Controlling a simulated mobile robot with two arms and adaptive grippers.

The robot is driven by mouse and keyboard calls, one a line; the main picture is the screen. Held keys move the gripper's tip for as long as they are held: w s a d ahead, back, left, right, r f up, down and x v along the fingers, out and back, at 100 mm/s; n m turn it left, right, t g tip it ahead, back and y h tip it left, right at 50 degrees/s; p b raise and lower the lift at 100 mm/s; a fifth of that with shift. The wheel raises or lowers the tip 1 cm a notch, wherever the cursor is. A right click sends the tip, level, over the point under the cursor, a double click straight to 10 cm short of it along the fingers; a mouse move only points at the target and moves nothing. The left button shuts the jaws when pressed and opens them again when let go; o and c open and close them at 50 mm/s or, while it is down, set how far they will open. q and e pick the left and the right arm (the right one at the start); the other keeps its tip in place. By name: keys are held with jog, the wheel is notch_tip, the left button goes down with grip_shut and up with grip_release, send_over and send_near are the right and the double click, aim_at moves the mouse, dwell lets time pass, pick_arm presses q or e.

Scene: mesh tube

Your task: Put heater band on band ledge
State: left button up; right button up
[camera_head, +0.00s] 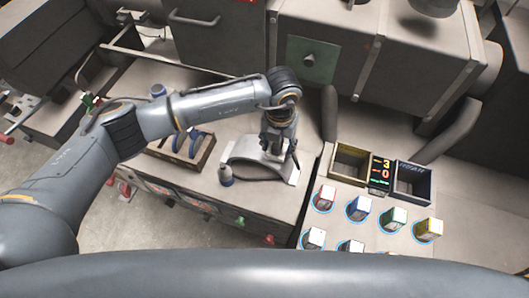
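My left arm comes in from the left, and its gripper (277,148) points down at a pale, curved metal piece (244,150) with a dark cable-like line along it. This piece may be the heater band or the ledge; I cannot tell which. The fingers are small and dark here, and I cannot tell whether they touch it or are open. A small rack (160,155) left of it holds blue-rimmed rings (195,146) standing on edge. I cannot tell whether these are heater bands. My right gripper is not in view.
Grey machine housings (400,70) close off the back.

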pick_arm(q)
grip_shut()
jog(key=shift+r, duration=0.1)
jog(key=shift+w, duration=0.1)
